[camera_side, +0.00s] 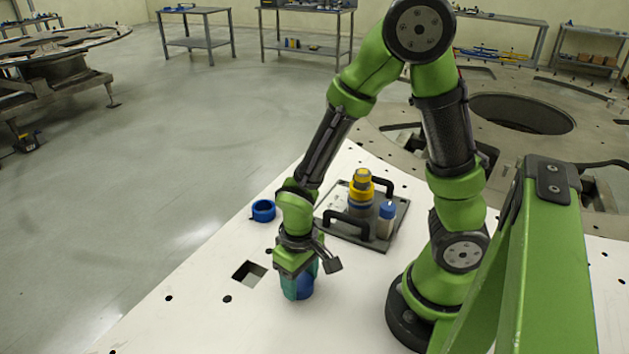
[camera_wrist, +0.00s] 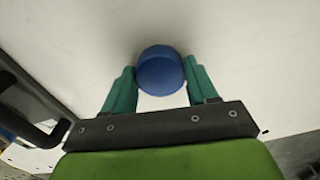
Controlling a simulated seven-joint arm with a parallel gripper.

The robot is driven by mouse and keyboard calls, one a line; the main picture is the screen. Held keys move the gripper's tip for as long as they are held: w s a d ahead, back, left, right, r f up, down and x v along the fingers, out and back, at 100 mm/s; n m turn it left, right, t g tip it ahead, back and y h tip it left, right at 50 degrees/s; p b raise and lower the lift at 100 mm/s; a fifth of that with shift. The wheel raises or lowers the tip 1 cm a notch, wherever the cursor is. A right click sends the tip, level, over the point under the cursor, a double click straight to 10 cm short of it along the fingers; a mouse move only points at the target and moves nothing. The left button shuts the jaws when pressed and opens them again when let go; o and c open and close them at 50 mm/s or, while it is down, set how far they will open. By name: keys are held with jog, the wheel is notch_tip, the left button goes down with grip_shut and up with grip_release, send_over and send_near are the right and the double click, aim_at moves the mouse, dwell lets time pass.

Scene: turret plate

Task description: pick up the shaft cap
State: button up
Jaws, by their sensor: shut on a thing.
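The shaft cap, a blue round piece (camera_side: 306,285), is between the teal fingers of my gripper (camera_side: 297,292), low at the white plate. In the wrist view, the blue cap (camera_wrist: 160,72) shows its rounded face, with one teal finger on each side. My gripper (camera_wrist: 159,82) is shut on it. I cannot tell whether the cap still touches the plate or is just clear of it. The fingers hide part of its side in the side view.
A blue ring (camera_side: 263,210) lies on the white plate (camera_side: 205,320) near its left edge. A square hole (camera_side: 249,272) is left of my gripper. Behind stands a grey tray (camera_side: 372,240) with black handles, a yellow-and-blue stack (camera_side: 360,191) and a blue-topped white piece (camera_side: 386,221).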

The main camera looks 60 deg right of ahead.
jog(key=shift+r, duration=0.1)
notch_tip(320, 180, up, 10)
jog(key=f, duration=0.1)
notch_tip(320, 180, up, 10)
jog(key=m, duration=1)
send_over(363, 171)
jog(key=shift+d+r, duration=0.15)
jog(key=shift+d, duration=0.05)
jog(key=shift+a+n, duration=0.15)
jog(key=shift+n, duration=0.15)
jog(key=shift+s+a+f, duration=0.1)
jog(key=shift+f, duration=3.9)
